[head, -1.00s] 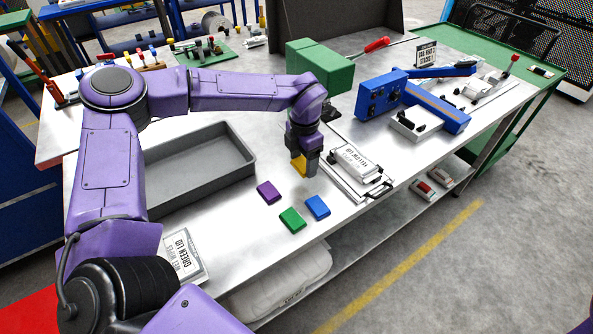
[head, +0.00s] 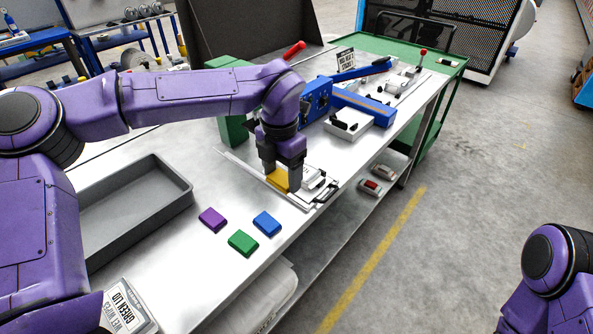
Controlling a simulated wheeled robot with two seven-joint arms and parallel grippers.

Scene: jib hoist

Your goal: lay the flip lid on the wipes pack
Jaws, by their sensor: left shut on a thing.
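My left gripper (head: 281,184) is shut on a yellow lid (head: 277,180), pointing down. It is at the left side of a white wipes pack (head: 312,177) with dark print. The gripper hides part of the pack, and I cannot tell whether the lid touches it. The pack lies in a flat metal fixture (head: 297,201) with a dark handle at its front. A purple lid (head: 212,219), a green lid (head: 243,243) and a blue lid (head: 266,223) lie on the table. My right arm shows at the lower right; its gripper is out of view.
A grey tray (head: 180,190) stands on the left of the table. A card or pack marked green lid (head: 125,308) lies at the lower left. A blue machine (head: 365,107) and a green block (head: 233,131) stand behind the fixture. Bare table lies around the lids.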

